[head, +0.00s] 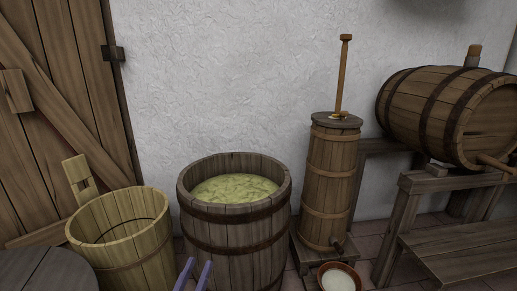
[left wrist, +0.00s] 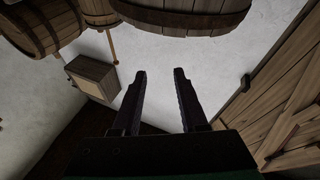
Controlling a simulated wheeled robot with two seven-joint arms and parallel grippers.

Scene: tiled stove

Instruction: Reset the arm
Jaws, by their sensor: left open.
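My left gripper (head: 195,274) shows at the bottom of the head view as two purple-blue fingers held apart, in front of the wooden tub. In the left wrist view the two dark fingers (left wrist: 160,75) are apart with nothing between them. The rest of my left arm is out of the head view. My right gripper is in neither view.
A wooden tub (head: 232,237) with yellow-green contents stands close to my left gripper. A pale bucket (head: 120,240) is at left, a churn (head: 330,185) and bowl (head: 338,279) at right. A barrel (head: 430,108) lies on a stand. A plank door (head: 60,100) is at far left.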

